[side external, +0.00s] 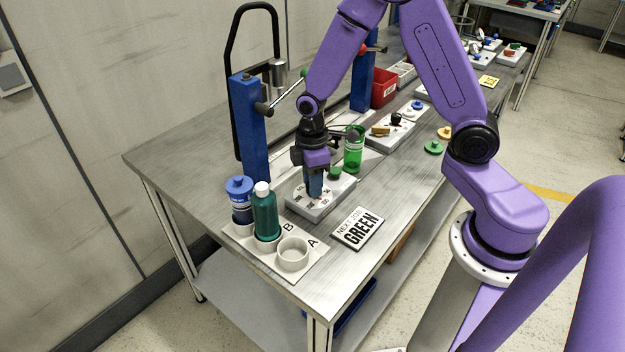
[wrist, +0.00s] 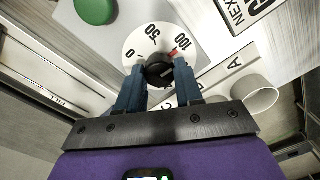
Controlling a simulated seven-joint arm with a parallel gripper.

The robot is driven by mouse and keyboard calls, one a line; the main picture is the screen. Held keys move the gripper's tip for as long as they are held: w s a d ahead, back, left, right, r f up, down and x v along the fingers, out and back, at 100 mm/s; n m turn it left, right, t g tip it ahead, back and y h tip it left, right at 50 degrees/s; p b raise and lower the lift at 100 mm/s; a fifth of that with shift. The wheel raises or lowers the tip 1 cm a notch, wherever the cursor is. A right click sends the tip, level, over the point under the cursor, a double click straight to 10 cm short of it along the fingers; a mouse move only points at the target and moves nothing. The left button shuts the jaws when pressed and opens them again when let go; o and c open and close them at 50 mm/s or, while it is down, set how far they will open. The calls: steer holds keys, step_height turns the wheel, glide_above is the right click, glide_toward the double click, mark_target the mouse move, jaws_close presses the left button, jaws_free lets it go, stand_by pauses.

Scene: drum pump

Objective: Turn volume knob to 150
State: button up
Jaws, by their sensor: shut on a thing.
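The volume knob (wrist: 159,73) is a small black knob at the centre of a round white dial (wrist: 138,43). The dial reads 0, 50 and 100. A small red mark (wrist: 173,52) shows on the dial beside the 100. The lower part of the dial, 150 included, is hidden by my fingers. My gripper (wrist: 159,76) points down with its two blue fingers shut on the knob from both sides. In the side view my gripper (side external: 315,188) stands over the light grey pump box (side external: 325,207), its fingers covering the knob. A green button (side external: 335,172) sits behind it.
A white holder (side external: 264,255) marked A and B carries a blue-capped bottle (side external: 240,200), a green bottle (side external: 265,212) and an empty cup (side external: 293,254). A GREEN sign (side external: 357,228) lies at right. A green container (side external: 353,150) and blue post (side external: 249,130) stand close by.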

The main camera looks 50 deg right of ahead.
steer(key=shift+m, duration=0.4)
steer(key=m, duration=0.4)
steer(key=shift+m, duration=0.4)
steer(key=m, duration=0.5)
steer(key=shift+m, duration=0.3)
steer(key=o, duration=1)
steer(key=shift+o, duration=0.2)
steer(key=shift+r, duration=0.1)
step_height(320, 180, up, 17)
steer(key=shift+d+r, duration=0.15)
steer(key=shift+d, duration=0.15)
